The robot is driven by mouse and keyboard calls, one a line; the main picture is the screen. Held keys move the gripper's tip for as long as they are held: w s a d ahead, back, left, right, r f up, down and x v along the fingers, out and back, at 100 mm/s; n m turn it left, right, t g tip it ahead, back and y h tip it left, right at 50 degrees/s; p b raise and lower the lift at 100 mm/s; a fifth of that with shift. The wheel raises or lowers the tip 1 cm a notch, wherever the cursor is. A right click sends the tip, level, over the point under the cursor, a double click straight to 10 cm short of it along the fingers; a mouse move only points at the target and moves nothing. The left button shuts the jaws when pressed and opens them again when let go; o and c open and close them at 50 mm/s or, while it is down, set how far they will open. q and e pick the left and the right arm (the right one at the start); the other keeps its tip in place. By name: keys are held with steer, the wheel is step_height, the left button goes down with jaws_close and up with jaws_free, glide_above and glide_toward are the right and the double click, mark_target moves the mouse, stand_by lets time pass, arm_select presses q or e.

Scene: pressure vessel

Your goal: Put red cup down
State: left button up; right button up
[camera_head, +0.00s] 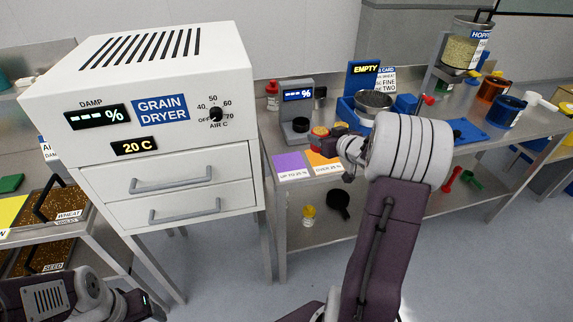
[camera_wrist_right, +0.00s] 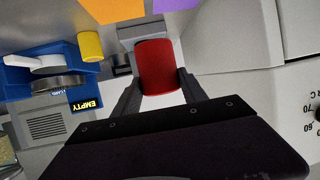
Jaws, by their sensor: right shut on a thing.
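The red cup (camera_wrist_right: 158,68) is between the two fingers of my right gripper (camera_wrist_right: 160,90) in the right wrist view, and the gripper is shut on it. In the head view a small red part of the cup (camera_head: 319,131) shows at the tip of my right gripper (camera_head: 330,134), over the steel bench behind the coloured cards. I cannot tell whether the cup touches the bench. My left gripper (camera_head: 143,304) is at the lower left edge of the head view, partly cut off, and its jaws are unclear.
A purple card (camera_head: 289,166) and an orange card (camera_head: 322,161) lie at the bench front. A grey meter (camera_head: 295,122) stands behind the cup. A blue unit marked EMPTY (camera_head: 362,80) with a metal pan is to the right. The white grain dryer (camera_head: 165,120) stands left.

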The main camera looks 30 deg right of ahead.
steer(key=w+a+f+b, duration=0.1)
steer(key=w+a+f, duration=0.1)
steer(key=w+f, duration=0.1)
steer(key=w+a+f+b, duration=0.1)
steer(key=w+a+f, duration=0.1)
steer(key=w+f, duration=0.1)
steer(key=w+a+f+b, duration=0.1)
steer(key=w+a+f, duration=0.1)
steer(key=w+f, duration=0.1)
steer(key=shift+w+f+b, duration=0.2)
steer(key=shift+f+b, duration=0.2)
steer(key=shift+f, duration=0.45)
steer(key=shift+f, duration=0.15)
steer(key=o, duration=1.4)
steer(key=shift+o, duration=0.2)
